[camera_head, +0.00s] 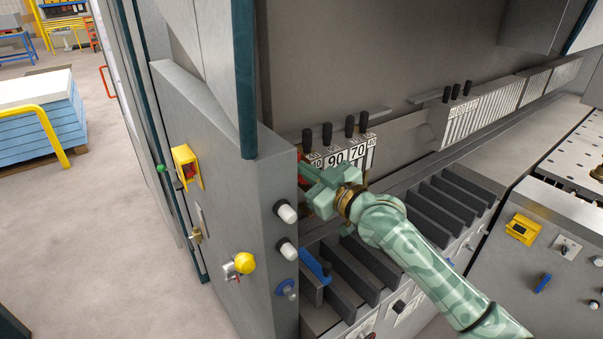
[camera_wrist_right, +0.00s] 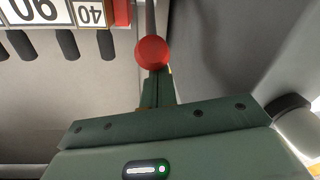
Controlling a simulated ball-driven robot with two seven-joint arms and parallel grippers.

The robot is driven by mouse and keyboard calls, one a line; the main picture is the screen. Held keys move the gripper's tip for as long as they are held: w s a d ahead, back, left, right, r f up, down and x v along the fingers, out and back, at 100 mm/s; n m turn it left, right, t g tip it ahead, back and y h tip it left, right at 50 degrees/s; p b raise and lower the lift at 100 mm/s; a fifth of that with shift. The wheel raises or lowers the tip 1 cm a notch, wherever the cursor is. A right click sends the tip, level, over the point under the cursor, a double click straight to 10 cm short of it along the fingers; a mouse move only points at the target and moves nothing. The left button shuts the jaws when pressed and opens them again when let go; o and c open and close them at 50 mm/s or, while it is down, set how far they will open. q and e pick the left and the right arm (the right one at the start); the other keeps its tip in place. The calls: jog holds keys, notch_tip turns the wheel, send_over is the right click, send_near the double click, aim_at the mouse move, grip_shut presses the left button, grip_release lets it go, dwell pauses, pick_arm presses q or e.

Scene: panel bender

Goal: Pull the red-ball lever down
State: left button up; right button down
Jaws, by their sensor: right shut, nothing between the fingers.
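The red ball (camera_wrist_right: 152,52) of the lever shows in the right wrist view, on the end of a thin grey rod (camera_wrist_right: 150,18). My right gripper (camera_head: 309,174) is beside the inner face of the grey side panel in the head view. In the right wrist view its closed fingers (camera_wrist_right: 158,86) reach up to the ball, whose near side overlaps their tips. Nothing shows held between them. I cannot tell whether the fingers touch the ball. In the head view the gripper mostly hides this spot, with only a little red showing. My left gripper is not in view.
The grey side panel (camera_head: 225,150) stands close left of the gripper, with white-tipped knobs (camera_head: 286,212) and a yellow knob (camera_head: 244,263). Numbered tool blocks (camera_head: 336,158) with black handles are just behind. Dark slotted bars (camera_head: 355,275) lie below. Open floor is at left.

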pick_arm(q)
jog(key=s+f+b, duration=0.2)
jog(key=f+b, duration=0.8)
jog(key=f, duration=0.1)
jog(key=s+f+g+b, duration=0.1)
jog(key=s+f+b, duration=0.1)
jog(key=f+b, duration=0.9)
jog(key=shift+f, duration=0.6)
pick_arm(e)
notch_tip(320, 180, down, 15)
jog(key=n+t+y, duration=0.1)
jog(key=t+y, duration=0.3)
jog(key=shift+r+t+y, duration=0.15)
jog(key=shift+t+y, duration=0.15)
